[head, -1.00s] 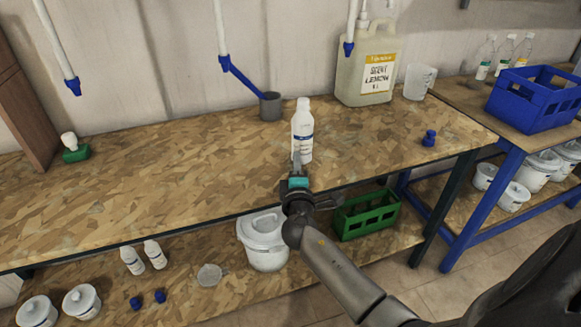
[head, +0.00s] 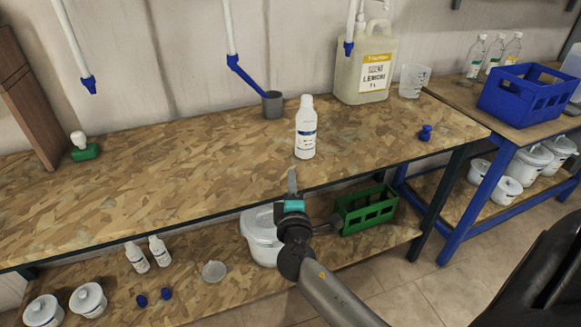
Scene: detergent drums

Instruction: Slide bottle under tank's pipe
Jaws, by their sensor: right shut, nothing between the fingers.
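A white bottle (head: 305,131) with a blue-banded label stands upright on the wooden workbench (head: 190,165), near its middle right. My right gripper (head: 292,180) is shut and empty, at the bench's front edge, in front of the bottle and apart from it. White pipes with blue ends hang at the wall: one at the left (head: 80,50), one in the middle (head: 231,40) with a blue-handled grey cup, and one at the right (head: 350,30) beside the large jug. The tank itself is not in view. My left gripper is not in view.
A jug with a yellow label (head: 366,68) and a clear beaker (head: 414,81) stand at the back right. A small blue object (head: 425,133) lies right of the bottle. A green-based object (head: 84,147) sits at the left. The bench between is clear.

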